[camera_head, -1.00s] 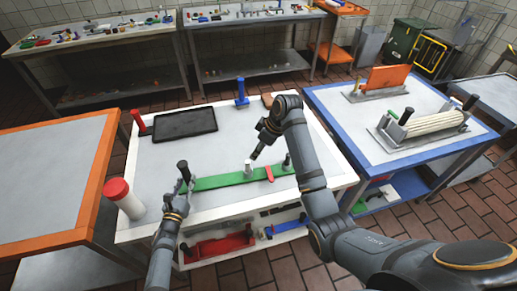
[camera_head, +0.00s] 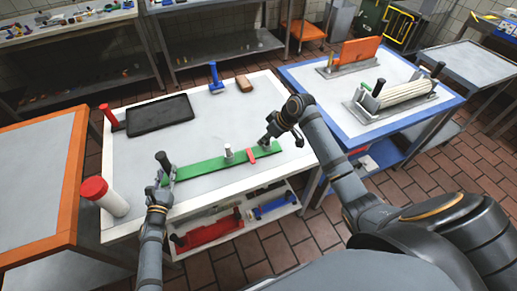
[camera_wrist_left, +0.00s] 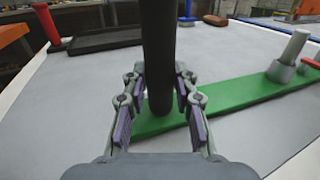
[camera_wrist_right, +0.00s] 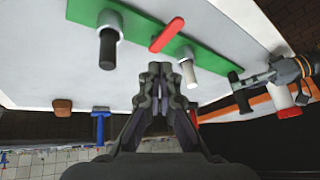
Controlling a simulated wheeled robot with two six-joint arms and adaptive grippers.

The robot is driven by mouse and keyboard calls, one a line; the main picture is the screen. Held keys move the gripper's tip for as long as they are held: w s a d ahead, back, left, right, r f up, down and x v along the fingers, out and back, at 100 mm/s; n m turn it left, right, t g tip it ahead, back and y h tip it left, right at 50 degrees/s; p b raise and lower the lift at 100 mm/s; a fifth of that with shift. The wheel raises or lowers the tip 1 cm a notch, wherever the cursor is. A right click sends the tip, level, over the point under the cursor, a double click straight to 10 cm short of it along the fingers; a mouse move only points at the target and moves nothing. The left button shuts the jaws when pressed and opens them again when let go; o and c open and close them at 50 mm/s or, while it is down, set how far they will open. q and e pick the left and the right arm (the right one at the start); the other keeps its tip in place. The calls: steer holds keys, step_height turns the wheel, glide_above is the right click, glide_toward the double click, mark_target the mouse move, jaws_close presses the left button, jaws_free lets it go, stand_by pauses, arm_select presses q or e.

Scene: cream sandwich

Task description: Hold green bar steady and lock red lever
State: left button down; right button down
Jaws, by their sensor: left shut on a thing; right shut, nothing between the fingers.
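The green bar (camera_head: 205,170) lies flat on the white-topped table, with a black handle (camera_head: 163,160) at its left end. My left gripper (camera_wrist_left: 158,105) is shut around the base of this black handle. The red lever (camera_head: 251,152) lies across the bar, right of its middle; it also shows in the right wrist view (camera_wrist_right: 167,35). A pale upright peg (camera_head: 228,152) stands just left of the lever. A dark-topped peg (camera_wrist_right: 108,45) stands at the bar's right end. My right gripper (camera_head: 269,138) is shut and empty, close to that right end; in the right wrist view its tips are below the lever.
A black tray (camera_head: 160,114), a red post (camera_head: 108,115), a blue tool (camera_head: 215,78) and a brown block (camera_head: 244,84) are at the table's back. A red-capped white jar (camera_head: 103,196) stands front left. A blue-edged table (camera_head: 400,125) is at right.

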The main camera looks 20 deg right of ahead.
mark_target(251, 157)
steer(key=s+d+m+t+y, duration=0.1)
steer(key=s+d+m, duration=0.4)
steer(key=d, duration=0.3)
steer(key=x, duration=0.9)
steer(key=shift+s+a+f, duration=0.1)
steer(key=shift+a+f, duration=0.1)
steer(key=shift+a, duration=0.15)
steer(key=a, duration=0.3)
steer(key=shift+w+a+f, duration=0.15)
steer(key=shift+w+f, duration=0.15)
steer(key=shift+f, duration=0.1)
steer(key=shift+a, duration=0.5)
steer(key=shift+a+m, duration=0.1)
steer(key=shift+m, duration=0.2)
